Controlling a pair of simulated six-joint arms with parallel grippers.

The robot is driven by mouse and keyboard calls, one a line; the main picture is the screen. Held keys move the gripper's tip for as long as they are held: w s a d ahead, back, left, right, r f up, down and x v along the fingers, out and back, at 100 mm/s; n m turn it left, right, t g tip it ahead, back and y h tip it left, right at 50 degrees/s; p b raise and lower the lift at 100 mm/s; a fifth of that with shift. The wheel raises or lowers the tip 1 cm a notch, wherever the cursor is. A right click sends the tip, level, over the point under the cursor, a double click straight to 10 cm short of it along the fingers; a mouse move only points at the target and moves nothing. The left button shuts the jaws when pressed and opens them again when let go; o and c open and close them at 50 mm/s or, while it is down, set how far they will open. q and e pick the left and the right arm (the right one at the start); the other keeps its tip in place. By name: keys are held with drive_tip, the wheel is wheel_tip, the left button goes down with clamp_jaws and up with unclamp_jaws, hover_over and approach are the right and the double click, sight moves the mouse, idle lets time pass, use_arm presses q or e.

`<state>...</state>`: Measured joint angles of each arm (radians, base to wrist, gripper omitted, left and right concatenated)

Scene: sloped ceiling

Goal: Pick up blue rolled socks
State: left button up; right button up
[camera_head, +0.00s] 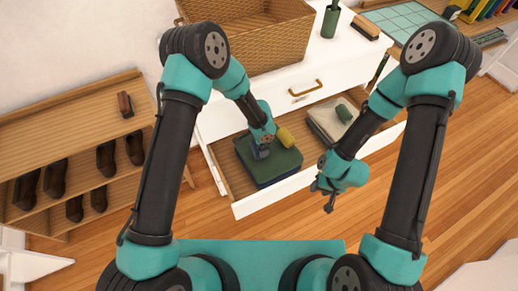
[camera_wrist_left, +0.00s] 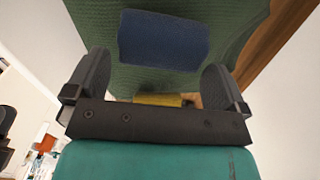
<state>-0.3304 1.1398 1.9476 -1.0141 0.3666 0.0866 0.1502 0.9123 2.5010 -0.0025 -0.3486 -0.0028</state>
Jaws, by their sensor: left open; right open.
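Blue rolled socks (camera_wrist_left: 163,40) lie on a folded green cloth (camera_wrist_left: 225,20) in the left wrist view, ahead of and between my left gripper's fingers. My left gripper (camera_wrist_left: 156,64) is open, with one finger on each side of the socks and nothing held. In the head view, the left arm reaches down over the folded green cloth (camera_head: 285,162) in the open drawer; the blue socks are mostly hidden by the gripper there. Yellow rolled socks (camera_head: 285,137) lie beside the gripper. My right gripper (camera_head: 327,196) is open and empty in front of the drawer.
The open white drawer (camera_head: 300,179) has raised walls around the cloths. Green rolled socks (camera_head: 343,113) rest on a pale folded cloth at its right. A wicker basket (camera_head: 262,38) stands on the dresser top. A shoe rack (camera_head: 60,110) stands at left. The wood floor at right is clear.

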use_arm(q)
drive_tip(key=f, duration=0.5)
drive_tip(key=shift+s+a, duration=0.1)
drive_tip(key=shift+a, duration=0.1)
drive_tip(key=shift+r, duration=0.1)
drive_tip(key=c, duration=0.6)
drive_tip(key=shift+r, duration=0.1)
wheel_tip(320, 180, up, 10)
drive_tip(key=shift+f, duration=0.1)
idle(0.5)
idle(0.4)
